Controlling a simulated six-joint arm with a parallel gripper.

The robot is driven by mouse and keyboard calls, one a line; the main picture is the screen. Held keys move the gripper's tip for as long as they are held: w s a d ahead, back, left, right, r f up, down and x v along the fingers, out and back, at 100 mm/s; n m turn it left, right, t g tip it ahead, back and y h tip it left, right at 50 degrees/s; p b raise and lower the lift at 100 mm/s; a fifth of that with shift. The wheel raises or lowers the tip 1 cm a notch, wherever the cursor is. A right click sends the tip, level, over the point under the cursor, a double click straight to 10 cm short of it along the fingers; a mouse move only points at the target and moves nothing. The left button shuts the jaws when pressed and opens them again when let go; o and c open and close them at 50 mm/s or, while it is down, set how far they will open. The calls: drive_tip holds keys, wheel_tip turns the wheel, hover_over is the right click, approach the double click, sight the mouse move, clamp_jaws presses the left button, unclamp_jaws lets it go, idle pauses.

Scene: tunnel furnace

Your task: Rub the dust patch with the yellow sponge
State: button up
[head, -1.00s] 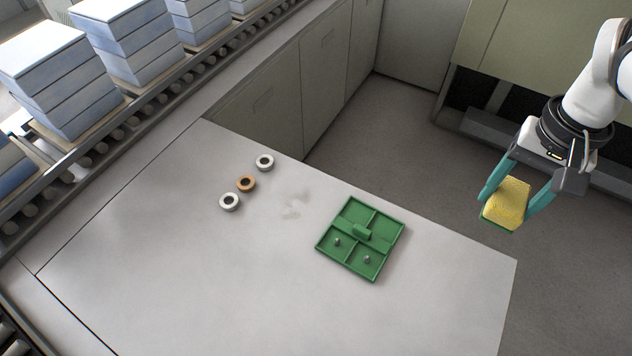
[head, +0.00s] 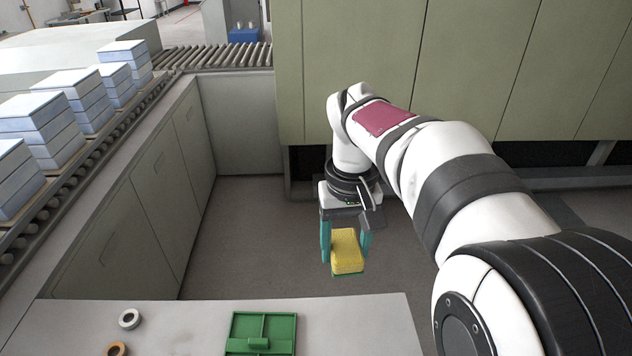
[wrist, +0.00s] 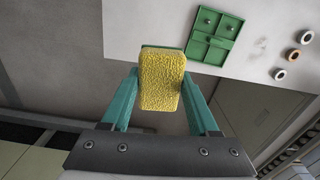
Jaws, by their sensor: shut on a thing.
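The yellow sponge (head: 347,250) is a block with a thin green layer on its underside. My gripper (head: 345,256) is shut on it, one teal finger on each side, and holds it in the air beyond the table's far edge. In the wrist view the sponge (wrist: 161,80) sits between the fingers, overlapping the table edge in the picture.
The green divided tray (head: 233,335) lies on the pale table (head: 375,318), with small pegs in it in the wrist view. A white ring (head: 129,319) and an orange ring (head: 117,349) lie left of it. Grey cabinets (head: 150,195) and a roller conveyor with stacked boxes stand at left.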

drive_tip(key=w+a+f+n, duration=0.1)
drive_tip(key=w+a+f, duration=0.1)
drive_tip(key=a, duration=0.4)
drive_tip(key=w+a+f+n, duration=0.2)
drive_tip(key=a+f, duration=0.1)
drive_tip(key=a, duration=0.4)
drive_tip(key=n, duration=0.5)
hover_over(193, 340)
drive_tip(key=s+a, duration=0.4)
drive_tip(key=a, duration=0.4)
wheel_tip(193, 340, down, 15)
drive_tip(key=shift+w+d+f, duration=0.1)
drive_tip(key=shift+f, duration=1.35)
drive_tip(key=shift+w+d+f, duration=0.1)
drive_tip(key=shift+f, duration=1.3)
drive_tip(key=shift+d+f, duration=0.1)
drive_tip(key=shift+f, duration=0.8)
drive_tip(key=shift+d, duration=3.75)
drive_tip(key=shift+w, duration=0.8)
drive_tip(key=shift+a, duration=3.8)
drive_tip(key=shift+w+a, duration=0.15)
drive_tip(key=shift+w, duration=0.9)
drive_tip(key=shift+s+d, duration=0.1)
drive_tip(key=shift+d, duration=3.8)
wheel_tip(193, 340, up, 8)
